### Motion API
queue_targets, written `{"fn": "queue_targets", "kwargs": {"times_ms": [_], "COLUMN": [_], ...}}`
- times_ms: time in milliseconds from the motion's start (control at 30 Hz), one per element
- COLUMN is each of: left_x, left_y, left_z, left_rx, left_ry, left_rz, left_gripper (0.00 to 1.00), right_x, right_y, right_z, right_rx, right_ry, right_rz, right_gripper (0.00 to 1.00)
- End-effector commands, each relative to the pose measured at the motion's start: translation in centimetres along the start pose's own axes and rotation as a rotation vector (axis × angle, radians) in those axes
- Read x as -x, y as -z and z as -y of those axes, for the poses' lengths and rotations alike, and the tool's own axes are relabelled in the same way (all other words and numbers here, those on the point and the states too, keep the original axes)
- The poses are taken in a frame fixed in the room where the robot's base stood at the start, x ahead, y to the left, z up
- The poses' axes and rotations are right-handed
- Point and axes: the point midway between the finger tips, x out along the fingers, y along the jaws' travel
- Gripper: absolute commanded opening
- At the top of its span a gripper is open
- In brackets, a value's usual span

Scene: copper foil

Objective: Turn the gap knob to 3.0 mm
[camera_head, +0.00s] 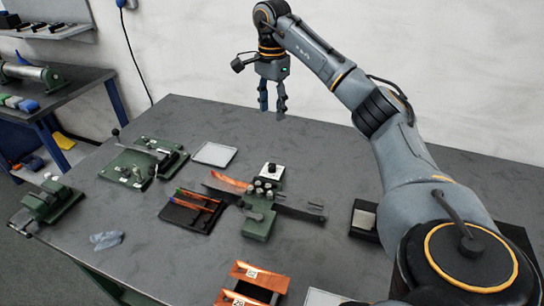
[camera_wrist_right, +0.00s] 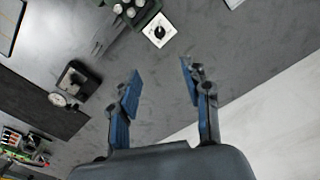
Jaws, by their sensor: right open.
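The gap knob (camera_head: 271,169) is a small dark knob on a square white dial plate at the back end of the green machine (camera_head: 258,222) on the table. It also shows in the right wrist view as a black knob (camera_wrist_right: 159,32) on the white plate. The scale marks are too small to read. My right gripper (camera_head: 272,104) is open and empty, pointing down above the far edge of the table, behind and well above the knob. In the wrist view its two blue fingers (camera_wrist_right: 160,85) stand wide apart, with the knob beyond them. My left gripper is not in view.
A dark tray (camera_head: 193,212) with copper strips lies left of the machine. Orange holders (camera_head: 252,281) stand in front. Green devices (camera_head: 145,163) and a white tray (camera_head: 214,154) are further left. A dial gauge (camera_wrist_right: 58,100) shows in the wrist view. The table's back right is mostly clear.

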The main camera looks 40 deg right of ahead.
Motion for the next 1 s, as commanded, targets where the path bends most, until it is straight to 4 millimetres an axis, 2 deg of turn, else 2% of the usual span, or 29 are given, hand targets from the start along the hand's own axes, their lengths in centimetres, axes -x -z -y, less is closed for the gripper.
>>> {"fn": "queue_targets", "kwargs": {"times_ms": [33,100,233,433,533,1000], "left_x": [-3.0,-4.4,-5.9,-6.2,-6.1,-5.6], "left_y": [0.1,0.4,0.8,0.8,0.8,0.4], "left_z": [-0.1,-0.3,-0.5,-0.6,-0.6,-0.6], "left_rx": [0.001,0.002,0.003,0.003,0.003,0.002], "left_ry": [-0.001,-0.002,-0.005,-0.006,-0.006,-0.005], "left_rz": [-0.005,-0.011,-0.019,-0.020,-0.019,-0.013], "left_gripper": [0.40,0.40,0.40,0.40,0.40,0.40], "right_x": [-3.0,-4.4,-5.8,-6.9,-8.1,-17.4], "right_y": [0.0,0.0,0.0,0.0,0.0,0.0], "right_z": [0.0,0.0,0.0,0.0,-0.1,-0.1], "right_rx": [0.000,0.000,0.000,0.000,0.000,0.000], "right_ry": [0.000,0.001,0.001,0.000,-0.003,-0.004], "right_rz": [0.000,0.000,0.000,0.000,0.000,0.000], "right_gripper": [0.48,0.48,0.48,0.48,0.48,0.48]}}
